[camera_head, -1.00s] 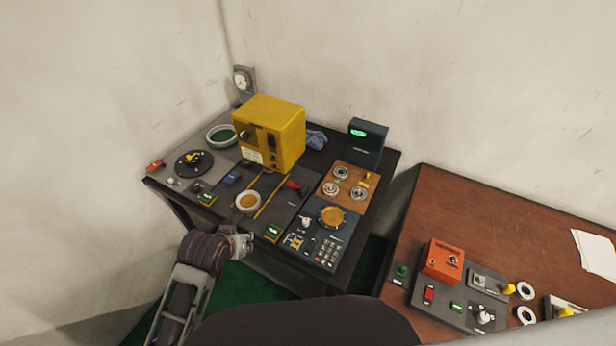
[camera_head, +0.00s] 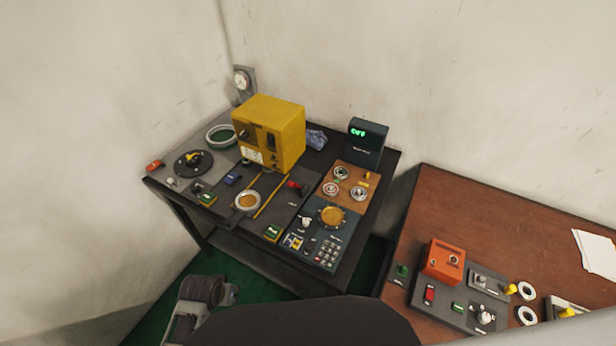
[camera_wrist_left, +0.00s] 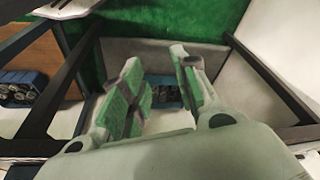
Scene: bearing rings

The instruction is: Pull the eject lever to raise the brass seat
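A red-handled lever (camera_head: 297,187) stands on the dark table, right of a pale ring with a brass-coloured disc (camera_head: 247,202) inside it. I take these for the eject lever and the seat, but their labels are too small to read. Another brass-coloured disc (camera_head: 331,217) sits on the blue-grey panel to the right. My left gripper (camera_head: 230,293) is low in front of the table, apart from the lever and both discs. In the left wrist view its two green-padded fingers (camera_wrist_left: 160,90) are spread with nothing between them. My right gripper is not in view.
A yellow box machine (camera_head: 270,133) stands behind the ring. A dark display unit (camera_head: 367,143) with green digits stands at the back right. A brown table (camera_head: 480,225) with an orange box (camera_head: 442,261) is on the right. Green floor (camera_head: 262,281) shows before the dark table.

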